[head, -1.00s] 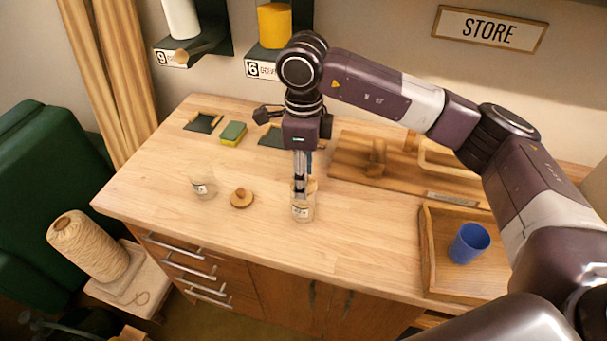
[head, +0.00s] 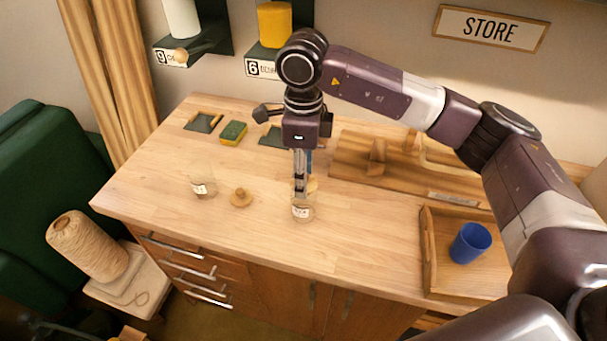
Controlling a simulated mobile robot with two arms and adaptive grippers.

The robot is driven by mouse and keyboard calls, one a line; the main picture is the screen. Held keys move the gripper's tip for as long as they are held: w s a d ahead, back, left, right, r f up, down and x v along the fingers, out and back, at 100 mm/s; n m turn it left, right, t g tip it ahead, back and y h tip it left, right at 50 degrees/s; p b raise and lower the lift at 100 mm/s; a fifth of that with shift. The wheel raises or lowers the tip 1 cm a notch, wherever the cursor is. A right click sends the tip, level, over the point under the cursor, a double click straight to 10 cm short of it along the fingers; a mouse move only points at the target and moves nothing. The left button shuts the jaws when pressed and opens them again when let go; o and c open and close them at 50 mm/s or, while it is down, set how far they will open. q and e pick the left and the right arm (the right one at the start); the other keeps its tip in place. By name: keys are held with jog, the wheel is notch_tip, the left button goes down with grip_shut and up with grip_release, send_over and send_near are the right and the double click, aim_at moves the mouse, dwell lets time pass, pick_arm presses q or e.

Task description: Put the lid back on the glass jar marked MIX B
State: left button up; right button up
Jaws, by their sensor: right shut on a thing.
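A clear glass jar (head: 303,212) with a white label stands on the workbench, right under my right gripper (head: 300,190). The gripper points straight down and is shut on a tan wooden lid (head: 312,184) at the jar's mouth. The fingers hide part of the lid, and I cannot tell whether it is seated on the rim. A second glass jar (head: 203,186) stands open to the left. Another round wooden lid (head: 241,197) with a knob lies on the bench between the jars. Both labels are too small to read. My left gripper is not in view.
A wooden tray (head: 428,250) with a blue cup (head: 470,243) is at the right. A wooden rack (head: 350,160) stands behind the gripper. A green and yellow sponge (head: 233,132) lies at the back. The bench's front left is clear.

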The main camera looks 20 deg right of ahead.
jog(key=shift+f+b, duration=0.2)
jog(key=shift+b, duration=0.75)
dwell(1.4)
dwell(0.3)
jog(key=o, duration=0.9)
jog(key=shift+o, duration=0.3)
jog(key=o, duration=0.4)
jog(key=shift+r, duration=0.1)
jog(key=shift+r+p, duration=1.75)
jog(key=shift+r, duration=1.7)
